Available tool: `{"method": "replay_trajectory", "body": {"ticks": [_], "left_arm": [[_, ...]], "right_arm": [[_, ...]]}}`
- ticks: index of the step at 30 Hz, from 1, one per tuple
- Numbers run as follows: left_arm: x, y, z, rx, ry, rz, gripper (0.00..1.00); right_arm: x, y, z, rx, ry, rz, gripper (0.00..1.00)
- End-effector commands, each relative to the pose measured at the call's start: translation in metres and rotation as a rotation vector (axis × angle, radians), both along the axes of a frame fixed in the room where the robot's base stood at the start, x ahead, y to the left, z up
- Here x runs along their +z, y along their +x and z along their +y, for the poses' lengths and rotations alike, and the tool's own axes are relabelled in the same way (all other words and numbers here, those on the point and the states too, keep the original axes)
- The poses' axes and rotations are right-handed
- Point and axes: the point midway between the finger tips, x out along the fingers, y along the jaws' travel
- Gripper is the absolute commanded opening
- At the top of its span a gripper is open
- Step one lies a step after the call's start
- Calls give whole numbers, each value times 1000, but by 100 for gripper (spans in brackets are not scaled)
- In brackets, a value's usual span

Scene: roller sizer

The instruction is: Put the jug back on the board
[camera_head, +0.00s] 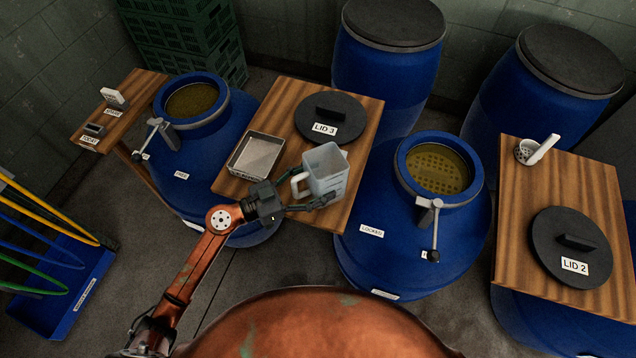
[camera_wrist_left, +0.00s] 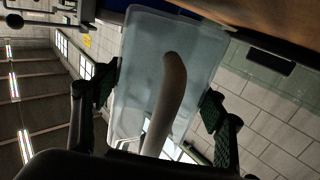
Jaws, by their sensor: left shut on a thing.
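The jug (camera_head: 328,172) is a pale, see-through vessel with a light handle on its left side. It appears over the front right part of the middle wooden board (camera_head: 366,112); I cannot tell whether its base touches the wood. My left gripper (camera_head: 300,203) is shut on the jug, low at its handle side. In the left wrist view the jug (camera_wrist_left: 190,65) fills the space between the fingers (camera_wrist_left: 160,95), with its curved handle towards the camera. My right gripper is not in view.
Lid 3 (camera_head: 345,112) and a metal tray (camera_head: 256,156) lie on the same board. Open blue drums (camera_head: 182,148) (camera_head: 385,235) flank it. The right board (camera_head: 515,225) bears lid 2 (camera_head: 560,262) and a white scoop-like item (camera_head: 540,150). A small left board (camera_head: 128,112) holds small items.

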Motion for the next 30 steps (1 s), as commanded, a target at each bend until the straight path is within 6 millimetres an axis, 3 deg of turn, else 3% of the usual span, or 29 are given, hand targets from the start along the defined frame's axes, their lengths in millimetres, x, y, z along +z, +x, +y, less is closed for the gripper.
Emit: {"method": "replay_trajectory", "body": {"ticks": [1, 3, 14, 15, 22, 30], "left_arm": [[-15, 0, 0, 0, -2, 6, 17], [-19, 0, 0, 0, -2, 4, 17], [-18, 0, 0, 0, 0, 1, 17], [-18, 0, 0, -1, 1, 0, 67], [-18, 0, 0, -1, 1, 0, 83], [-18, 0, 0, -1, 1, 0, 83]], "right_arm": [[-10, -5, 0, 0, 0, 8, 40], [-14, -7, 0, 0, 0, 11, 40], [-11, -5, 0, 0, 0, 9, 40], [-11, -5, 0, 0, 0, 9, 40], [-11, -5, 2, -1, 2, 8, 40], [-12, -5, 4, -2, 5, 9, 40]]}}
